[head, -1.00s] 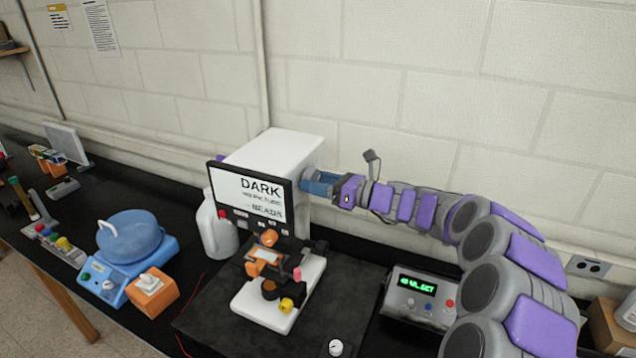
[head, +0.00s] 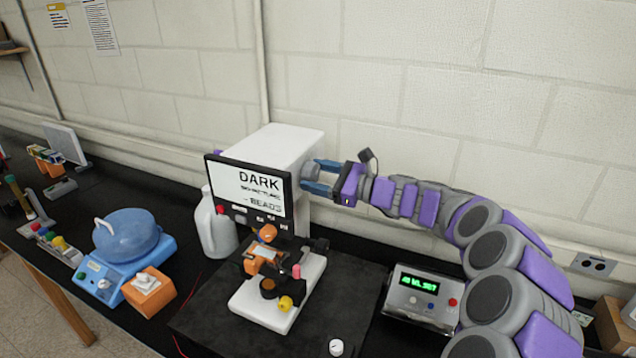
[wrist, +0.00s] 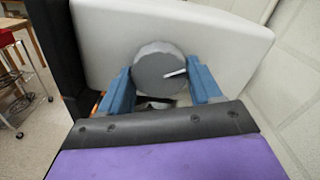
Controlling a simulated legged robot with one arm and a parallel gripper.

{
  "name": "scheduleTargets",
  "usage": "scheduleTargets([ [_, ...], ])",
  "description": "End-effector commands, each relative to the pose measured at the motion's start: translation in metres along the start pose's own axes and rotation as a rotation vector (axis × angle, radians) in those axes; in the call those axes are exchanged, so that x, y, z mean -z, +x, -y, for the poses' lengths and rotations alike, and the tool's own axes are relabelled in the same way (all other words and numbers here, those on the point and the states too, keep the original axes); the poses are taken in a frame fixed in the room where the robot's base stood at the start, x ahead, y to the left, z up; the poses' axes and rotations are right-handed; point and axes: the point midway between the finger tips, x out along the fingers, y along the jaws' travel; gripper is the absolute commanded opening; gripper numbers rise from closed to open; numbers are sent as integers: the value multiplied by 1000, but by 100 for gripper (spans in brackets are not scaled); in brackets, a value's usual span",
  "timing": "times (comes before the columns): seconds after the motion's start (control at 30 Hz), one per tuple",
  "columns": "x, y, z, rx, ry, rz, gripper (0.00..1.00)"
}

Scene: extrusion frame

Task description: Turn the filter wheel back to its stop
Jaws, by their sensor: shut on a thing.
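The filter wheel (wrist: 158,74) is a round grey knob with a white pointer line on the side of a white instrument housing (head: 282,147). In the wrist view, the line points right and slightly up. A little of the wheel also shows in the head view (head: 309,172). My gripper (wrist: 160,80) has one blue finger on each side of the wheel and is shut on its rim. In the head view, my gripper (head: 312,175) reaches the housing from the right, one finger above the other. The wheel's stop cannot be made out.
A black-framed screen reading "DARK" (head: 250,186) fronts the housing. Below it stands a microscope-like stage (head: 275,285). A white jug (head: 215,232) stands left of it. A control box with a green display (head: 420,298) sits below my arm. The wall is close behind.

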Motion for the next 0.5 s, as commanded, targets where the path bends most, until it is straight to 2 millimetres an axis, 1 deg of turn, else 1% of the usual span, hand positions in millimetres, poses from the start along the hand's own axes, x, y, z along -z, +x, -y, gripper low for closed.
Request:
scheduleTargets([
  [0.03, 3, 0, -1, 1, -46, 0, 33],
  [0.5, 5, 0, -1, 0, -493, -2, 33],
])
